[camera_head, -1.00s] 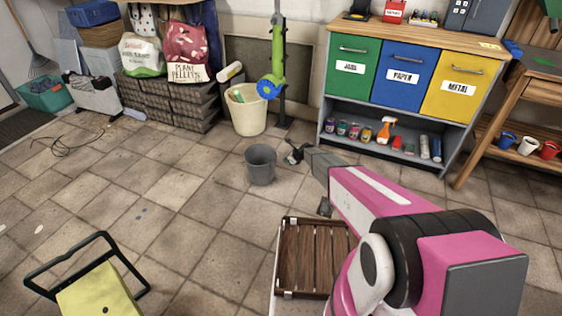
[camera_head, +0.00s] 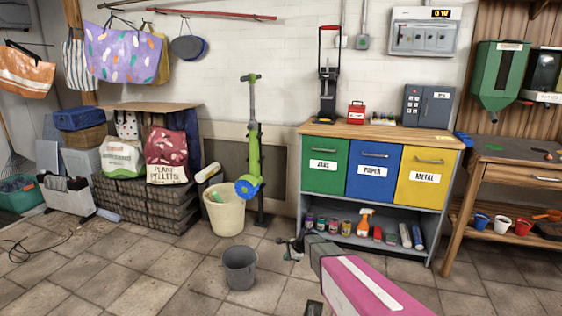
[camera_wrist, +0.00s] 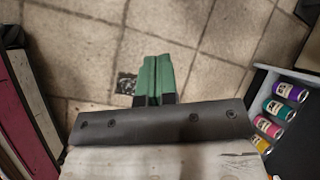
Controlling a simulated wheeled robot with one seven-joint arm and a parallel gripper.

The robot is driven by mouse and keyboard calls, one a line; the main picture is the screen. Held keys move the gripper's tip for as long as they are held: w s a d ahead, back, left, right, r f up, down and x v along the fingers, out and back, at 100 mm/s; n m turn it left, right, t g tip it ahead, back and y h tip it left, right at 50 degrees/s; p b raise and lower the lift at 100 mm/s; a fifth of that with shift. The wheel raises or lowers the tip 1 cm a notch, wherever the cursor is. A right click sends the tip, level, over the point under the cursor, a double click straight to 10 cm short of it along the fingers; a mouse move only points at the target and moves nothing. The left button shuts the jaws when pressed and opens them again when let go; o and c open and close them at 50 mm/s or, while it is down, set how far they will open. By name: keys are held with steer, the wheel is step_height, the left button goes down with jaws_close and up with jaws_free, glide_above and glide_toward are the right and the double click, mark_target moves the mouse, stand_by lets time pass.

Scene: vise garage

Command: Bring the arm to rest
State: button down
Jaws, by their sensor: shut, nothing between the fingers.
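My arm, pink with a white stripe, reaches in from the bottom right of the head view. My gripper (camera_head: 288,247) at its end is small and dark there, over the floor in front of the cabinet's open shelf, just right of the grey bucket (camera_head: 239,268). In the wrist view my gripper (camera_wrist: 156,62) shows its two green fingers pressed together, with nothing between them. Beyond the fingertips is only tiled floor. I cannot tell how high it is above the floor.
The cabinet (camera_head: 448,134) with green, blue and yellow fronts stands behind my gripper; its shelf holds several cans, also seen at right in the wrist view. A cream bin (camera_head: 228,216) stands behind the bucket. A wooden workbench (camera_head: 508,160) is at right. Floor at left is mostly clear.

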steer(key=s+d+r+n+g+h, duration=0.1)
steer(key=s+d+r+n+h, duration=0.1)
steer(key=s+d+r+n, duration=0.3)
steer(key=s+d+r+n+h, duration=0.2)
steer(key=s+d+r+n, duration=0.3)
steer(key=s, duration=0.7)
steer(key=s+d+r+n+g+h, duration=0.1)
steer(key=s+d+r+n+h, duration=0.1)
steer(key=s+d+r+n, duration=0.3)
steer(key=s+d+r, duration=0.1)
steer(key=s+r, duration=0.2)
steer(key=s, duration=0.1)
steer(key=shift+s+r+g, duration=0.2)
steer(key=shift+s+g, duration=0.1)
steer(key=shift+s, duration=0.05)
steer(key=shift+s, duration=0.1)
